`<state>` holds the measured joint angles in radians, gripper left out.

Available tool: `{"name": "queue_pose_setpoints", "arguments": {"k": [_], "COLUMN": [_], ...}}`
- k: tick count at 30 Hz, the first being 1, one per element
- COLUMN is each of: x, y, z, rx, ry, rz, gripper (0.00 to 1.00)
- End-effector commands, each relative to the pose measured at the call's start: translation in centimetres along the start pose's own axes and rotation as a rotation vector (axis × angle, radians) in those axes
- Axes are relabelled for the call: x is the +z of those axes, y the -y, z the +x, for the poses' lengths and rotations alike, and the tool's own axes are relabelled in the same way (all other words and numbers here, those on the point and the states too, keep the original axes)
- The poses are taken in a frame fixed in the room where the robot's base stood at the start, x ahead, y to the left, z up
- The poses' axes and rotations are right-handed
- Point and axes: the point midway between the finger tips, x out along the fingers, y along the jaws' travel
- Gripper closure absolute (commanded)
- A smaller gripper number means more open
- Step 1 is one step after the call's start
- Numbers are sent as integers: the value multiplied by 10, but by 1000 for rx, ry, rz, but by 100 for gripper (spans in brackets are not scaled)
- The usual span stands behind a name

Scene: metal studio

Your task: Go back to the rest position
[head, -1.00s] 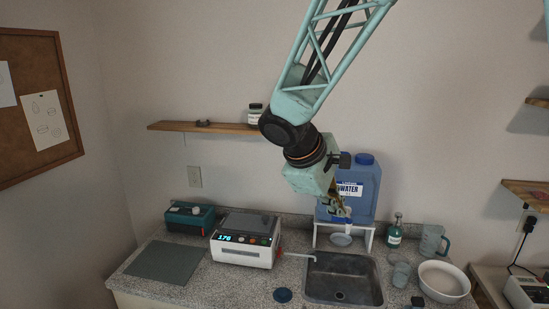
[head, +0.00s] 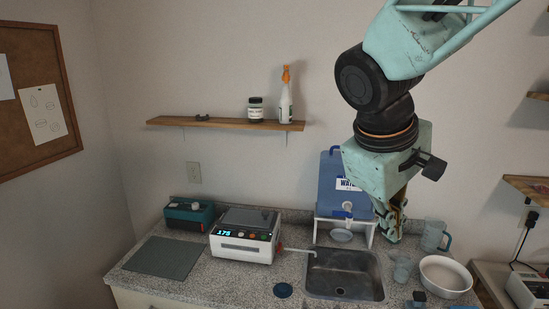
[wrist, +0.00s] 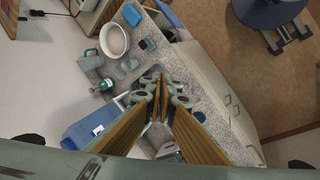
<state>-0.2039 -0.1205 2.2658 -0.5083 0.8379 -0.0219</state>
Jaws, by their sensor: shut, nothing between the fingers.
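My gripper (head: 393,232) hangs in front of the wall at the right of the sink in the head view, pointing down. It is shut and empty. In the wrist view its fingers (wrist: 160,98) meet over the counter. The blue water container (head: 336,185) stands on a white stand just left of my gripper, partly covered by my arm. The green bottle is hidden behind my gripper in the head view but shows in the wrist view (wrist: 106,85).
The counter holds a sink (head: 344,275), a white device reading 175 (head: 243,247), a teal box (head: 189,215), a white bowl (head: 445,277) and a jug (head: 434,236). A wall shelf (head: 220,124) carries a jar (head: 256,110) and a spray bottle (head: 285,105). The space before the left wall is clear.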

Motion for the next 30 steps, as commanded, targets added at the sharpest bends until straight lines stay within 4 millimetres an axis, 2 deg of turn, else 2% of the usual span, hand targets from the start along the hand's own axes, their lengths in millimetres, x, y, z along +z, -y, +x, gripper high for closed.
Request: {"name": "queue_pose_setpoints", "arguments": {"k": [3,15,30], "x": [21,80,142], "y": [6,36,84], "z": [-5,-22,-39], "rx": [-21,-100,-200], "ry": [-8,-35,-85], "rz": [53,222,424], "gripper": [100,100,100]}}
